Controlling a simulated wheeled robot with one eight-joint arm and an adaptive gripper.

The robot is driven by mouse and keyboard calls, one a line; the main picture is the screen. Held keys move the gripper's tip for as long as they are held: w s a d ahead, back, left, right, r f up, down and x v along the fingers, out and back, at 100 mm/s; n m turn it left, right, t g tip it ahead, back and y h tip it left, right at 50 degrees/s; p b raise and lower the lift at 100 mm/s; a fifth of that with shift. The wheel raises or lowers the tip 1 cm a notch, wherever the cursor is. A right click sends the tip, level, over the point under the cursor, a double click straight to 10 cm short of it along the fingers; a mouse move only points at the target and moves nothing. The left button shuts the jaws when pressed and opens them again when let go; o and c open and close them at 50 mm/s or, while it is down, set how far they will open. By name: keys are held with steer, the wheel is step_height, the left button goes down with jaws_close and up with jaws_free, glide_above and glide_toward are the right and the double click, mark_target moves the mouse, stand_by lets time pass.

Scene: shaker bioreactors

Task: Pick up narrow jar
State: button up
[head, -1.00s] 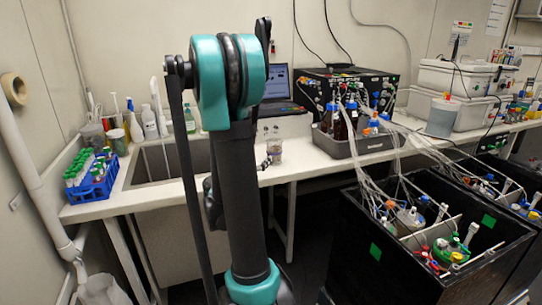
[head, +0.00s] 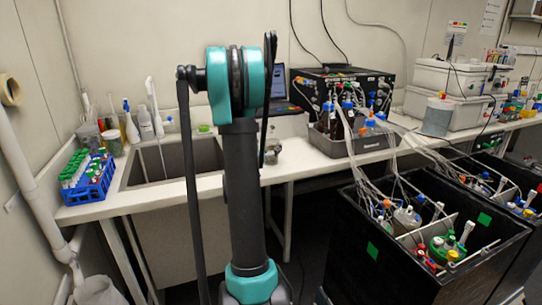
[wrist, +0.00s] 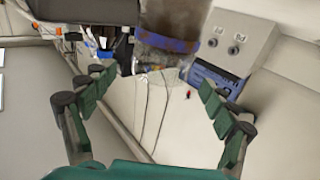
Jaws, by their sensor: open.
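A clear jar (wrist: 172,38) with dark brownish contents and a blue band fills the top middle of the wrist view; I take it for the narrow jar. My gripper (wrist: 155,82) is open, its green fingers spread left and right. The jar is ahead, beyond the fingertips or just at them; the exact depth is unclear. No contact shows. In the head view, a small clear jar (head: 273,153) stands near the bench's front edge, just right of my arm and partly hidden by it. My gripper is mostly hidden behind the arm there.
A sink (head: 170,163) lies left of my arm, with a blue tube rack (head: 88,185) beside it. Right of the jar is a grey tray (head: 362,147) of bottles, with a black control box (head: 340,88) behind. A black tank (head: 350,240) with tubing stands in front at right.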

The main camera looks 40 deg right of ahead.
mark_target(271, 141)
steer(key=x, duration=0.3)
steer(key=shift+w+d, duration=0.2)
steer(key=shift+d, duration=0.1)
steer(key=shift+c, duration=0.4)
steer(key=c, duration=1.7)
steer(key=shift+c, duration=0.2)
